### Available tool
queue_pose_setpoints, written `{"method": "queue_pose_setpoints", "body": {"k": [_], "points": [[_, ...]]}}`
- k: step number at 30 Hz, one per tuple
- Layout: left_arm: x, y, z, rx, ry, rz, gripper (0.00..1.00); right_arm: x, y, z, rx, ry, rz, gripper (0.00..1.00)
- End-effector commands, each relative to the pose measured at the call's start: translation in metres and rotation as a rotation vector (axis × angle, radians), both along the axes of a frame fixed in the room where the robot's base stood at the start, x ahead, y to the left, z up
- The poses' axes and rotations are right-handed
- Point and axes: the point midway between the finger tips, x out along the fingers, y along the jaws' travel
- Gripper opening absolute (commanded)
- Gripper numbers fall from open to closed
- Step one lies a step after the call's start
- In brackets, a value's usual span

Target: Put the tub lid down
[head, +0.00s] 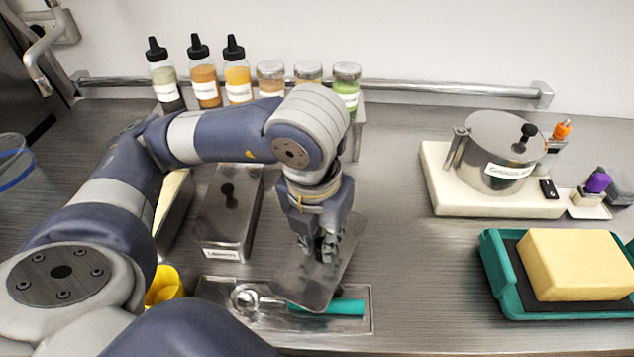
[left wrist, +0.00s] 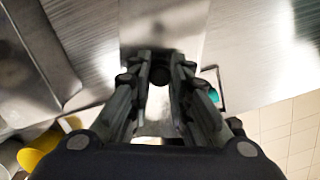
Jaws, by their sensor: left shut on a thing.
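My left gripper (head: 325,252) is shut on the tub lid (head: 303,284), a flat grey metal plate. It holds the lid tilted over the tray with the scoop. In the left wrist view the gripper (left wrist: 160,80) closes on the dark knob of the lid (left wrist: 160,25). Whether the lid touches the scoop or tray cannot be told. An open metal tub (head: 176,212) stands at the left, partly hidden by my arm. A second metal tub (head: 225,232) beside it has a lid with a black knob on. My right gripper is not in view.
A shallow metal tray (head: 362,318) at the front edge holds a scoop with a teal handle (head: 345,307). Bottles and jars (head: 238,85) stand at the back. A lidded pot (head: 497,150) and a teal tray (head: 497,272) with a yellow block are right. The middle-right counter is clear.

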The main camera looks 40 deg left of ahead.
Motion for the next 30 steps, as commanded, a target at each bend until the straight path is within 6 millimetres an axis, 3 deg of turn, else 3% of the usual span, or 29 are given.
{"method": "queue_pose_setpoints", "body": {"k": [2,12,16,23,30], "points": [[0.002,0.005,0.005,0.006,0.007,0.003,0.00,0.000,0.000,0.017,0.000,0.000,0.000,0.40],[0.076,0.060,-0.007,0.008,0.001,0.009,0.00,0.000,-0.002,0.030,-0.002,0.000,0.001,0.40],[0.097,0.075,-0.010,0.007,0.002,0.005,0.00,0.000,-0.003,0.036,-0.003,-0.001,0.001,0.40],[0.110,0.085,-0.017,0.007,0.003,0.000,0.00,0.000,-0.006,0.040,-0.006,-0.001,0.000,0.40],[0.109,0.085,-0.046,0.008,0.003,-0.001,0.00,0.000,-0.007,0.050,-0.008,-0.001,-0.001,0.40]]}}
